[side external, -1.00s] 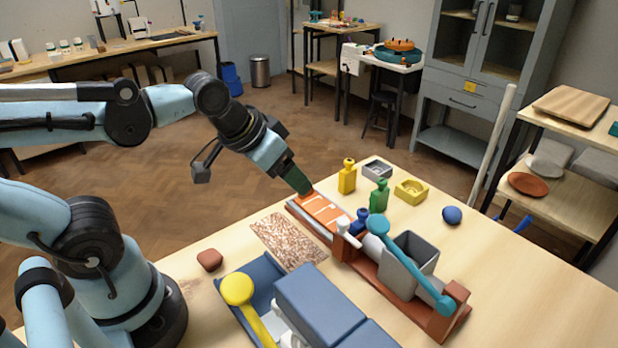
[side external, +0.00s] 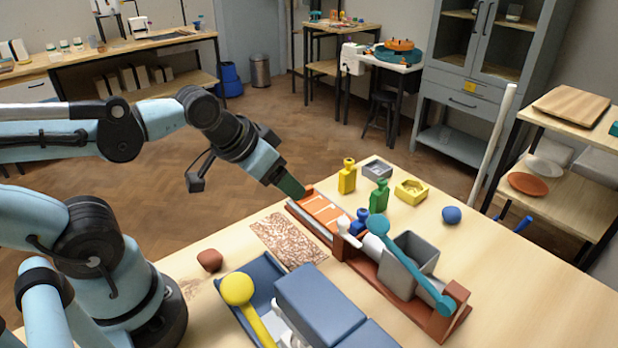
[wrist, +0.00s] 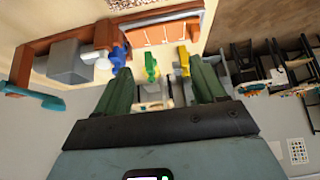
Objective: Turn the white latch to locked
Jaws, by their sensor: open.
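A white knobbed piece (side external: 344,228), which looks like the latch, stands at the near left end of a terracotta-coloured frame holding a grey bin. It also shows in the wrist view (wrist: 103,62), left of my fingers. Whether it is locked I cannot tell. In the wrist view my gripper (wrist: 164,72) has both green fingers spread with nothing held.
The orange panel (side external: 320,209) lies in a low tray. Blue (side external: 359,221), green (side external: 379,196) and yellow (side external: 347,176) bottles stand close by. A teal lever (side external: 412,265) crosses the grey bin (side external: 414,250). A blue box (side external: 318,303) and yellow-knobbed lever (side external: 240,290) are in front.

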